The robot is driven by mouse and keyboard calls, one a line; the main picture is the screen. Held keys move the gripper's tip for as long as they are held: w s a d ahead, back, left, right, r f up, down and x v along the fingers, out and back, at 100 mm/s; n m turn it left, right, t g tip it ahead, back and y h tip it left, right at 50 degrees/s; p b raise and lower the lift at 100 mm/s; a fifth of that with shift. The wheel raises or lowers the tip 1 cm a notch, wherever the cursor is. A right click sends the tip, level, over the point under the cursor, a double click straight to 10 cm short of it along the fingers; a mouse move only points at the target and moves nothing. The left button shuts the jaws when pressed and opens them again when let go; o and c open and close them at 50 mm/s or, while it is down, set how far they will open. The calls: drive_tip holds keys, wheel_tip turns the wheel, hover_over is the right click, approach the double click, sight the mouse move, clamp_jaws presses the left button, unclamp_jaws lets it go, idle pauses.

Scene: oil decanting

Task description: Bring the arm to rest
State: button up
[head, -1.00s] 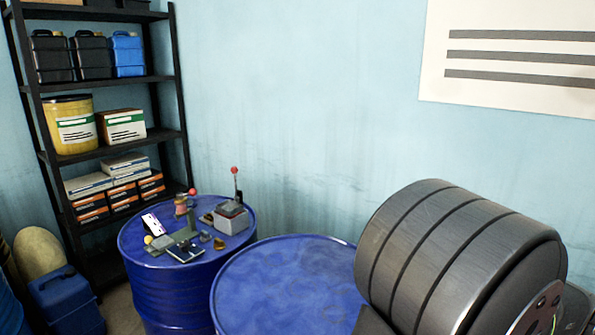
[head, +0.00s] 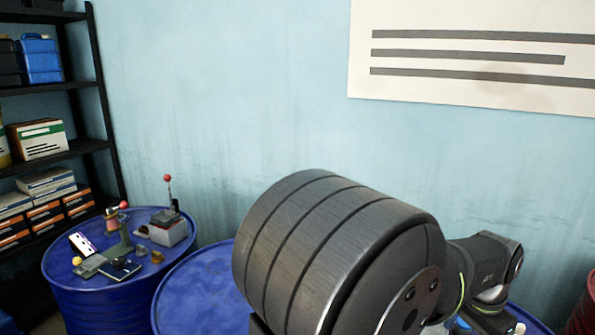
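A large dark ribbed cylinder, a part of my own arm, fills the lower middle of the head view. Behind it to the right, more dark arm links with a thin green line show. My gripper's fingers are not in view, so whether it holds anything is hidden.
A blue drum (head: 90,296) at left bears a small lever device (head: 168,226), a card and small parts. Another blue drum (head: 205,295) stands beside it, partly hidden by my arm. A black shelf (head: 105,140) with boxes and cans is at far left. A red object (head: 588,312) shows at the right edge.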

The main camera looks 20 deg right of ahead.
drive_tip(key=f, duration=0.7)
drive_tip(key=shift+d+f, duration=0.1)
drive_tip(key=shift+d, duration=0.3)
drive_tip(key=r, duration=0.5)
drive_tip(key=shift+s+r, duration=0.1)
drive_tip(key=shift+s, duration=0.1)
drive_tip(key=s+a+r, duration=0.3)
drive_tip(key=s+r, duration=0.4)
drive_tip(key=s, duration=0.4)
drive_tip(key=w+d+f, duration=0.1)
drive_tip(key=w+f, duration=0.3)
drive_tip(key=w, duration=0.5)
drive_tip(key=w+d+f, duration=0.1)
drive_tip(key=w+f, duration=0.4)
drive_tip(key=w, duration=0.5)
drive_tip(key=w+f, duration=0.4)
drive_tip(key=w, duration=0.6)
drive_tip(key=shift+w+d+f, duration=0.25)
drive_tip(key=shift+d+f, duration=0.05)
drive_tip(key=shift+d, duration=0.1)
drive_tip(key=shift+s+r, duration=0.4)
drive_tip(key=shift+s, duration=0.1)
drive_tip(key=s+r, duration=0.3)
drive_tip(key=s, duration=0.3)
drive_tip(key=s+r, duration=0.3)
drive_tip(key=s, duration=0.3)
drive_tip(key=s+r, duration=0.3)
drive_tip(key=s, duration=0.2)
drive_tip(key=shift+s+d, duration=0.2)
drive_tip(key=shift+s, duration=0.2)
